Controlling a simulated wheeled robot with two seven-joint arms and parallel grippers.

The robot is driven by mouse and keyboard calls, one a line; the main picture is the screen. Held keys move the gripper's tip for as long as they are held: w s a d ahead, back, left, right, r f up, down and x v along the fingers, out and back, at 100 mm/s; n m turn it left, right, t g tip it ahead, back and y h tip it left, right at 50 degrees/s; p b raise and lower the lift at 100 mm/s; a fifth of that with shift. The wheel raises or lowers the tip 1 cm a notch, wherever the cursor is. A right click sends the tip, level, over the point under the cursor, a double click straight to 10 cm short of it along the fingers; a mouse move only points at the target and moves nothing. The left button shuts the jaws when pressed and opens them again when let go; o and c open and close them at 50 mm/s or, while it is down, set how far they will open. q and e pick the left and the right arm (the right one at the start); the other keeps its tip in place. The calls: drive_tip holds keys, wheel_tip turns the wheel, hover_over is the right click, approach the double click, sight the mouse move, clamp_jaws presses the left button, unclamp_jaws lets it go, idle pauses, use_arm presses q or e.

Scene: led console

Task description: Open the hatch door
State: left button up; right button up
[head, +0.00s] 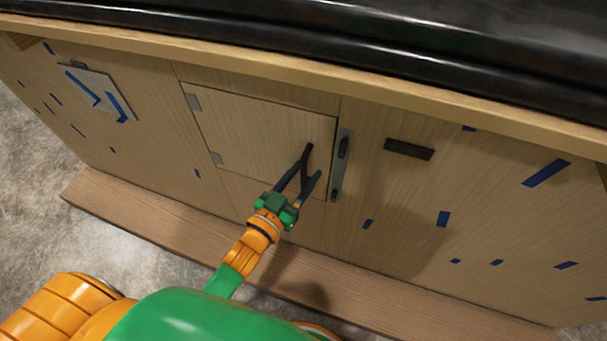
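The hatch door (245,130) is a square wooden panel in the console's front, with hinges on its left side. It looks shut, nearly flush with the panel around it. A dark bar handle (308,152) stands near its right edge. My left gripper (309,170) is in front of the door's lower right part. Its two dark fingers are apart, with the handle seemingly between them. I cannot tell whether either finger touches it. A metal latch plate (338,180) with a dark knob is just right of the door. My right gripper is out of view.
The console's black top edge (350,40) overhangs above. A wooden ledge (140,215) runs along its foot. The space before the door is otherwise clear.

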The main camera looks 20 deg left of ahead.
use_arm(q)
clamp_jaws()
idle(1.0)
